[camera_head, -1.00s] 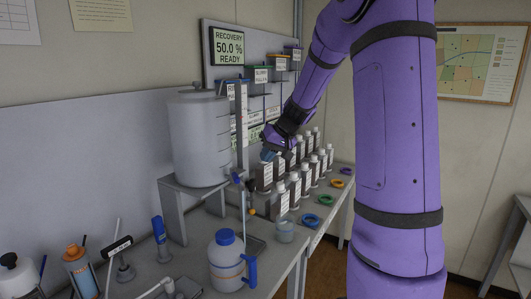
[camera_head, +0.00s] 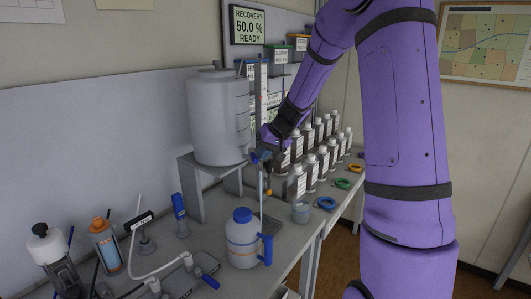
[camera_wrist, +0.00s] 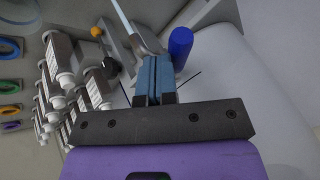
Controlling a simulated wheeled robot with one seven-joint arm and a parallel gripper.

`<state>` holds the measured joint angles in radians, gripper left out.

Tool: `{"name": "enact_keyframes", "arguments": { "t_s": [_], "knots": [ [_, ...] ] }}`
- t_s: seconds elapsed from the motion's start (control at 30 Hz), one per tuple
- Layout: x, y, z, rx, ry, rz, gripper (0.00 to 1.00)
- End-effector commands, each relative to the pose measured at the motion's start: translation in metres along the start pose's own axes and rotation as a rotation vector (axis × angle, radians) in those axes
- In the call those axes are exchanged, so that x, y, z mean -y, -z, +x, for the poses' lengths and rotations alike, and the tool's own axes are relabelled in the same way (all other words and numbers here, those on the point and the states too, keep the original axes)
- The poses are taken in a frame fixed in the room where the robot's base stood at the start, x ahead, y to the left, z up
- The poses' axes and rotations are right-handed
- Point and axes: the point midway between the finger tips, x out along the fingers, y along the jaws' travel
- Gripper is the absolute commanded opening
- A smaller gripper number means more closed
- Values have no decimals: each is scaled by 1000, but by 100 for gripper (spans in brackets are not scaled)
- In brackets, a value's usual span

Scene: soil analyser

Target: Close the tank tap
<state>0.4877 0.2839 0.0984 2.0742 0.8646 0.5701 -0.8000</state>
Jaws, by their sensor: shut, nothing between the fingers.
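The tank (camera_head: 220,120) is a large pale cylinder on a grey stand. Its tap has a blue handle (camera_wrist: 180,44), seen in the wrist view just right of and beyond my fingertips. A thin pale-blue line (camera_head: 262,186), like a water stream, runs down below the tap; a pale strip (camera_wrist: 122,17) shows in the wrist view. My gripper (camera_head: 262,158) is at the tap in the head view, partly hiding it. In the wrist view its blue fingers (camera_wrist: 153,78) are together, with nothing between them. I cannot tell whether they touch the handle.
Several white-capped bottles (camera_head: 311,162) stand in rows behind and right of my gripper. A white jug with a blue lid (camera_head: 242,240) stands in front. A small beaker (camera_head: 300,212) and coloured rings (camera_head: 326,203) are to the right. A display (camera_head: 249,27) reads 50.0 %.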

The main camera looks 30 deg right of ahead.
Motion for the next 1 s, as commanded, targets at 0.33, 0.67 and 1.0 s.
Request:
{"name": "enact_keyframes", "arguments": {
  "t_s": [0.33, 0.67, 1.0],
  "knots": [
    [3, -2, 0, -16, -16, 34, 0],
    [18, -6, 6, -99, -98, 207, 0],
    [34, -6, 13, -148, -145, 310, 0]
  ]
}}
